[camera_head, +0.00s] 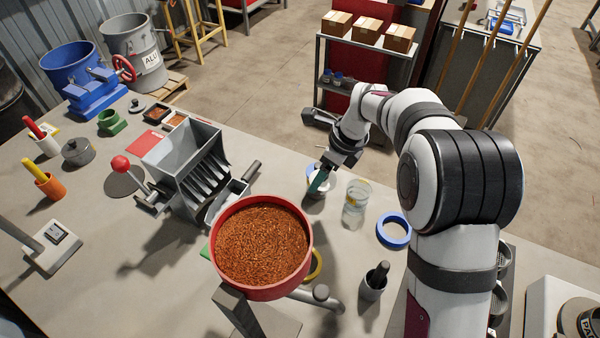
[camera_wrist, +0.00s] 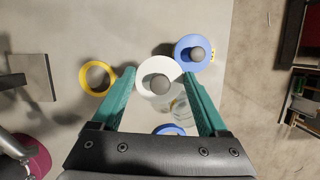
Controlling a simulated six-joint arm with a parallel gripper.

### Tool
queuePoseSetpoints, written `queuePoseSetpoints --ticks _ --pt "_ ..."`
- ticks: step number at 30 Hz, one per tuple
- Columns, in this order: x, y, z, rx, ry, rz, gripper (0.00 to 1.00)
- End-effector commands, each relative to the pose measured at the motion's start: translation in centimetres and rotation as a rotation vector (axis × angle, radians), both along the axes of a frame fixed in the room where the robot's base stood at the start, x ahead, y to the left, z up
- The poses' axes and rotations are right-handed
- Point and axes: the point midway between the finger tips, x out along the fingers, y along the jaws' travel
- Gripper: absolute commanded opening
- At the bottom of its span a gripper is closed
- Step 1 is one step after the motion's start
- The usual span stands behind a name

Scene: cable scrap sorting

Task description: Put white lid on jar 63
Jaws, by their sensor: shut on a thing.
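The white lid (camera_wrist: 146,69) with a grey knob lies between the two green fingers of my gripper (camera_wrist: 159,75) in the wrist view. The fingers are at its opposite edges and shut on it. In the head view my gripper (camera_head: 321,180) hides most of the lid; I cannot tell whether it is clear of the table. A clear open jar (camera_head: 355,205) stands just right of my gripper in the head view. In the wrist view the jar (camera_wrist: 181,110) shows partly below the lid. I cannot read a number on it.
A blue lid (camera_wrist: 183,60) with a grey knob is close beside the white lid. A yellow ring (camera_wrist: 84,78) lies left of my fingers. A blue ring (camera_head: 393,231) lies right of the jar. A red pan of copper granules (camera_head: 303,278) stands in front.

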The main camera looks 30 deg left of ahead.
Motion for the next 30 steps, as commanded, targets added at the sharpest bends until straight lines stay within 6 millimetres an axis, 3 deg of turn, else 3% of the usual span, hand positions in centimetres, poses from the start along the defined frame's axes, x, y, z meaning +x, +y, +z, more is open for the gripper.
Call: queuePoseSetpoints --ticks 5,9,12,21,30 --pt "0.4 -7.9 3.5 0.001 -0.002 0.429 0.24" --pt "-0.6 -14.3 6.7 -0.002 -0.004 0.811 0.24" --pt "-1.7 -17.7 8.5 -0.004 -0.002 1.015 0.24" --pt "-4.8 -24.4 12.8 -0.002 -0.001 1.421 0.24" --pt "-7.1 -27.6 15.3 -0.001 -0.002 1.638 0.24"
